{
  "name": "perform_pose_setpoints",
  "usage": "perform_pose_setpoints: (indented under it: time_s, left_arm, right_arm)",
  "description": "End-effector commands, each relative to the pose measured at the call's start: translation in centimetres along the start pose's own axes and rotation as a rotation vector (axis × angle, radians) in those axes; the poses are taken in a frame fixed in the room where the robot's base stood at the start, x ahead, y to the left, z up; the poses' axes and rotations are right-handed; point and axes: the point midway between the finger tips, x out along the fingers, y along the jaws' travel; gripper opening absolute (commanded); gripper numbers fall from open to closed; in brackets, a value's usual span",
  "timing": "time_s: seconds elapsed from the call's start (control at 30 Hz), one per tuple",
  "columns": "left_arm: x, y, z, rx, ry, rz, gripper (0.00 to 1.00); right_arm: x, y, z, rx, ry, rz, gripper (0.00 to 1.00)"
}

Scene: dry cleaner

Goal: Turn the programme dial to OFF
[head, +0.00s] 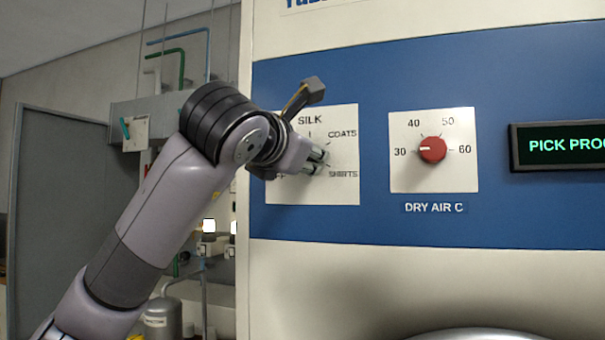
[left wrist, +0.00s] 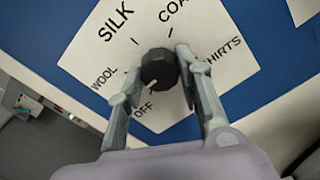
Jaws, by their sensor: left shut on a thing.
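The programme dial is a dark, many-sided knob (left wrist: 159,68) on a white plate (head: 285,195) marked SILK, COATS, SHIRTS, WOOL and OFF. In the left wrist view, its white pointer mark lies on the side facing the OFF label (left wrist: 143,107). I cannot tell if it lines up exactly. My left gripper (head: 318,160) reaches the plate from the left and is shut on the dial, one finger on each side. In the head view, the gripper hides the dial and the plate's lower-left labels. My right gripper is not in view.
A red dry-air dial (head: 432,150) on its own white plate is to the right, pointing near 30. Further right, a display (head: 565,145) shows green text beginning "PICK PRO". The blue panel between the two plates is clear. Pipes and a grey panel stand behind my left arm.

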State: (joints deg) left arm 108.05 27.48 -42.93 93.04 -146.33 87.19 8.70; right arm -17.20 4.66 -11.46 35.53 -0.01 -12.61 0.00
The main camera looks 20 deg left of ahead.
Motion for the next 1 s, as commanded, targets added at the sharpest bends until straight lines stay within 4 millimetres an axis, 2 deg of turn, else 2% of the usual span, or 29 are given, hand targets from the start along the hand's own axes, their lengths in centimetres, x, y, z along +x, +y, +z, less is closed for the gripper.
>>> perform_pose_setpoints:
  time_s: [0.03, 0.4, 0.7, 1.0]
  left_arm:
    - [0.0, -0.4, -0.5, -0.045, 0.002, -0.003, 0.05]
    - [0.0, -0.3, -0.3, -0.351, 0.003, -0.003, 0.05]
    - [0.0, -0.3, -0.1, -0.495, 0.003, -0.002, 0.05]
    - [0.1, -0.2, 0.0, -0.541, 0.003, -0.002, 0.05]
  right_arm:
    - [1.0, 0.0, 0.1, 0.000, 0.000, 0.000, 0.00]
    - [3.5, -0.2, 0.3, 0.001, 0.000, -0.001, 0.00]
    - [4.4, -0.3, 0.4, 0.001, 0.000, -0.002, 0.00]
    - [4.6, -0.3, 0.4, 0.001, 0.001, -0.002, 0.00]
